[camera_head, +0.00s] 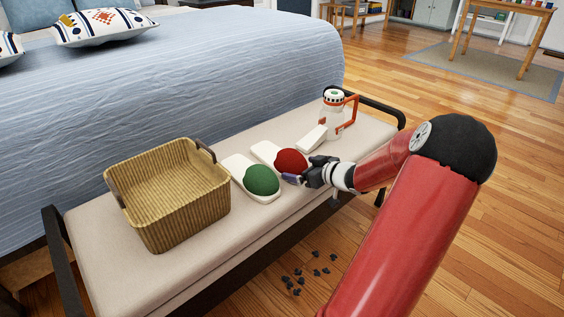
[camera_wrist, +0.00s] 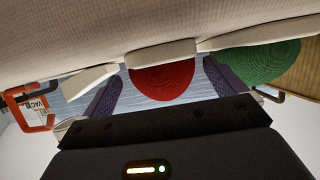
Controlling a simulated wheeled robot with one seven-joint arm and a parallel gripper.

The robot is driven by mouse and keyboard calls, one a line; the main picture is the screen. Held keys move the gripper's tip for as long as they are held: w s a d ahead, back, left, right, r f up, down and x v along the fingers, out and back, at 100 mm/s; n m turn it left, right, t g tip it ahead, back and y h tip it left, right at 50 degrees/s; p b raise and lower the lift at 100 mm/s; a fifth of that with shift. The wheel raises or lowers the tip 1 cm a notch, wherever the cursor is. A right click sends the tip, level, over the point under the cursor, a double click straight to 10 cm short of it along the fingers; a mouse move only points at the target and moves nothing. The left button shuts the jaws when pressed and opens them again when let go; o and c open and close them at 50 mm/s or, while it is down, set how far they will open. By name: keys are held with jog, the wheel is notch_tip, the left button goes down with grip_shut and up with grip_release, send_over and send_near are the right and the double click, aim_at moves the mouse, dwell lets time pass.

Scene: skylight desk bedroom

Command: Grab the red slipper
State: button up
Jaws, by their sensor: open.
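The red slipper (camera_head: 290,160), with a rounded red top and a pale sole, rests on the padded bench seat. My gripper (camera_head: 293,180) is beside its near end, at the bench's front edge, with the jaws open. In the wrist view the red slipper (camera_wrist: 162,82) appears between the two purple fingers of my gripper (camera_wrist: 163,92), apart from both as far as I can tell. A green slipper (camera_head: 262,180) lies just left of the red one; it also shows in the wrist view (camera_wrist: 258,62), close by the right finger.
A wicker basket (camera_head: 172,215) stands left of the slippers on the bench (camera_head: 110,268). A white object (camera_head: 312,138) and a white-and-orange jug (camera_head: 334,118) stand to the right. The bed (camera_head: 190,75) is behind. Small dark bits (camera_head: 299,280) lie on the floor.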

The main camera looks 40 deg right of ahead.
aim_at(279, 155)
jog(key=b+x, duration=0.1)
jog(key=x, duration=0.3)
jog(key=shift+w, duration=0.4)
jog(key=c, duration=0.7)
